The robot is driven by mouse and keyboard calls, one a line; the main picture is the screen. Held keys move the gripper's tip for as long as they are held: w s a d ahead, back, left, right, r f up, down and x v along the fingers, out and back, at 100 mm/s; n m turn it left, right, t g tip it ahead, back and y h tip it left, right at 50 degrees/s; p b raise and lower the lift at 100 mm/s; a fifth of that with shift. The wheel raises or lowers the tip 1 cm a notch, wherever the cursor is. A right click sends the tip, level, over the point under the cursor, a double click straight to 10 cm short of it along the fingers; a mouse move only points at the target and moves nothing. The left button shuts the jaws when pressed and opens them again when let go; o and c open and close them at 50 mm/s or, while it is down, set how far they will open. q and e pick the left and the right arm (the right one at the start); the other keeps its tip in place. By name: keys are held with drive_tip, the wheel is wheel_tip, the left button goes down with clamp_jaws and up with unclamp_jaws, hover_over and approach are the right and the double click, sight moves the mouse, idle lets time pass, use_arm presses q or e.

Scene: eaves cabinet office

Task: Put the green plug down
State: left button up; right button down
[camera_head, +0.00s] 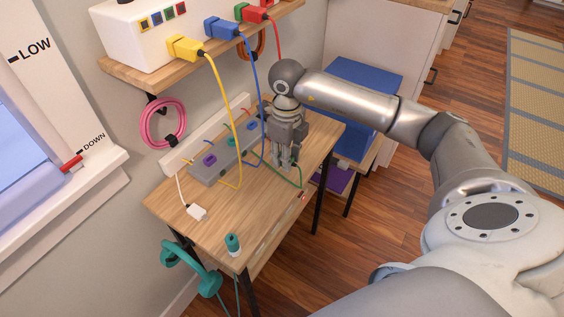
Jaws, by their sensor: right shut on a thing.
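My right gripper (283,157) points down over the right end of the wooden table, beside the grey power strip (208,173). Its fingers are shut on the green plug, which is mostly hidden between them. A green cable (299,181) loops from the gripper over the table top towards the strip. I cannot tell whether the plug touches the table. My left gripper is not in view.
The wooden table (213,225) carries a white plug (196,212) and a teal plug (233,243). A shelf (133,82) above holds a white box (133,35) with yellow, blue and red plugs. Yellow and blue cables hang near the gripper. The table's front middle is fairly clear.

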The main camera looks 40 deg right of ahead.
sight(282, 172)
drive_tip(key=shift+w+d+f, duration=0.15)
drive_tip(key=shift+w+f, duration=0.5)
drive_tip(key=shift+f, duration=0.1)
drive_tip(key=shift+w+d+f, duration=0.15)
drive_tip(key=shift+w+f, duration=0.45)
drive_tip(key=shift+f, duration=0.15)
wheel_tip(282, 172, down, 3)
drive_tip(key=shift+f+p, duration=0.1)
drive_tip(key=shift+p, duration=0.45)
drive_tip(key=shift+f, duration=0.2)
drive_tip(key=c, duration=1.2)
unclamp_jaws()
